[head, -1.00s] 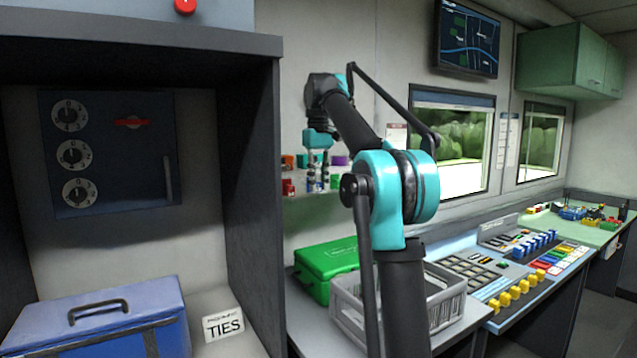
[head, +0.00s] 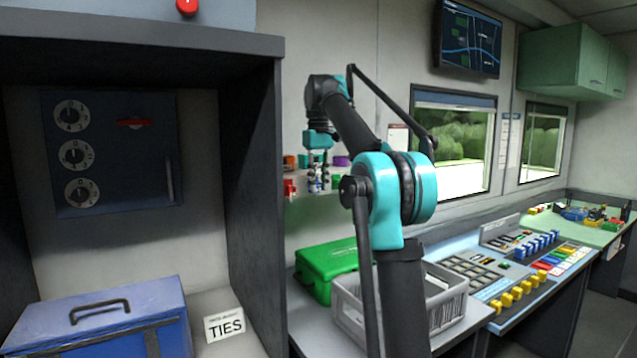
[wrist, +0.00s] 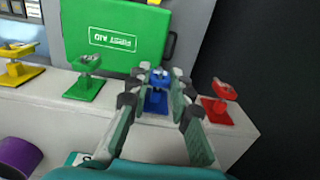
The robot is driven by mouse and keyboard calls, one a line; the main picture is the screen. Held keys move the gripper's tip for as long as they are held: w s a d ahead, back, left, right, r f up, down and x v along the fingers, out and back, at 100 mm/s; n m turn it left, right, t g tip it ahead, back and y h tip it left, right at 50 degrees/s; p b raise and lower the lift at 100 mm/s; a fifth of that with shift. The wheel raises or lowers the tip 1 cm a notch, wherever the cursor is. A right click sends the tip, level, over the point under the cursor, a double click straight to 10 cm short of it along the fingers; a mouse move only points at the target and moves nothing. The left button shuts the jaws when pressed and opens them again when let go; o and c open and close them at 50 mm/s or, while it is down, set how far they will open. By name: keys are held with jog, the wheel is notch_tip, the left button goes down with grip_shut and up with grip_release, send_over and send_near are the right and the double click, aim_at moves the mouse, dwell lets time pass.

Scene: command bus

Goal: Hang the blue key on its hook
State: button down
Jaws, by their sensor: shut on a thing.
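My gripper (wrist: 160,82) is shut on the blue key (wrist: 159,74), which shows between the fingertips in the wrist view. A blue stand (wrist: 155,101) on the pale shelf (wrist: 150,136) is directly behind and below the key. I cannot tell whether the key touches this stand or which part of it is the hook. In the head view my gripper (head: 318,178) is at the wall shelf, pointing down, and the key is too small to make out.
A red stand (wrist: 218,108) is close on the right in the wrist view. A green stand (wrist: 85,82) and a yellow stand (wrist: 18,70) are to the left. A purple roll (wrist: 18,157) lies nearer. The green first aid case (head: 328,270) stands lower, beside a grey crate (head: 447,305).

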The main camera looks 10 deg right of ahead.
jog(key=shift+f, duration=0.1)
jog(key=c, duration=1.3)
grip_release()
jog(key=shift+s+d+r, duration=0.1)
jog(key=shift+s+r, duration=0.1)
jog(key=shift+r, duration=0.45)
jog(key=shift+s+d+r, duration=0.1)
jog(key=shift+s+r, duration=0.1)
jog(key=shift+r, duration=0.4)
jog(key=shift+s+d+r, duration=0.1)
jog(key=shift+s+r, duration=0.2)
jog(key=shift+r, duration=0.7)
jog(key=shift+s+d+r, duration=0.1)
jog(key=shift+s+r, duration=0.2)
jog(key=shift+r, duration=0.7)
jog(key=shift+s+d+r, duration=0.1)
jog(key=shift+s+r, duration=0.2)
jog(key=shift+r, duration=0.7)
